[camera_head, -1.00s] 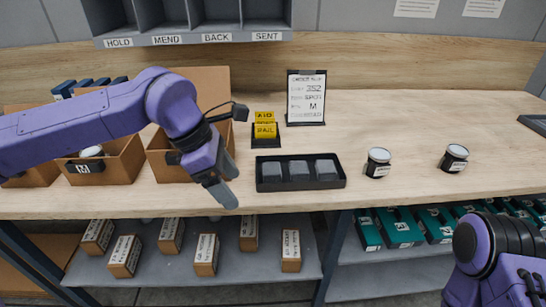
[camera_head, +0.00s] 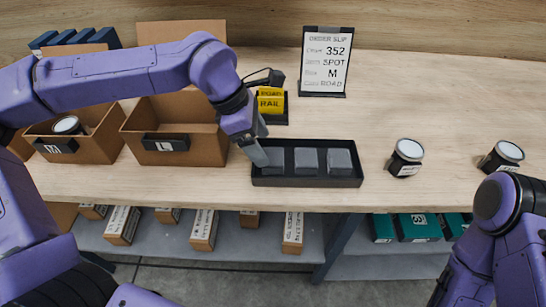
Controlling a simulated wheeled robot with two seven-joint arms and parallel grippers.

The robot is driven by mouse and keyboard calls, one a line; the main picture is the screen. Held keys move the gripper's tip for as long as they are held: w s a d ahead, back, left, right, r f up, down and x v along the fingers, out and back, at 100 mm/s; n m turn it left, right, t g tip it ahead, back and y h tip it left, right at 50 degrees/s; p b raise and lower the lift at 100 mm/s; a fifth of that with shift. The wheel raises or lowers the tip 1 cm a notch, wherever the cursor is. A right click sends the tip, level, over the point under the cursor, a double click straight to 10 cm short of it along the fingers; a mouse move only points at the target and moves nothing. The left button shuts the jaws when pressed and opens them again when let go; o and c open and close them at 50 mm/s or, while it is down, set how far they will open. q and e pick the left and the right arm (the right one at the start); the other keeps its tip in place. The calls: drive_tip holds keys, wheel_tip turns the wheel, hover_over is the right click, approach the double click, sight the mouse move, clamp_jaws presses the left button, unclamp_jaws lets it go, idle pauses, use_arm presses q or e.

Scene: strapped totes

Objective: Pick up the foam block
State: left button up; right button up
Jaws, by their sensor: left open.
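Several grey foam blocks sit side by side in a black tray on the wooden bench: a left block (camera_head: 275,160), a middle block (camera_head: 306,160) and a right block (camera_head: 339,160). The black tray (camera_head: 306,181) has low walls. My left gripper (camera_head: 262,158) points down at the tray's left end, over or beside the left block. Its jaws are open, and it partly covers that block; I cannot tell whether it touches it. My right arm shows at the lower right, but its gripper's fingers are not in view.
Open cardboard boxes (camera_head: 178,128) stand left of the tray, the left one holding a jar (camera_head: 68,126). Yellow cards (camera_head: 271,101) and an order slip (camera_head: 325,62) stand behind. Two jars (camera_head: 405,157) (camera_head: 502,156) stand right. Bench between tray and jars is clear.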

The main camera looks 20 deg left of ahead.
sight(273, 161)
use_arm(q)
drive_tip(key=x, duration=0.4)
drive_tip(key=shift+a+f, duration=0.2)
drive_tip(key=shift+f, duration=0.15)
drive_tip(key=c, duration=0.8)
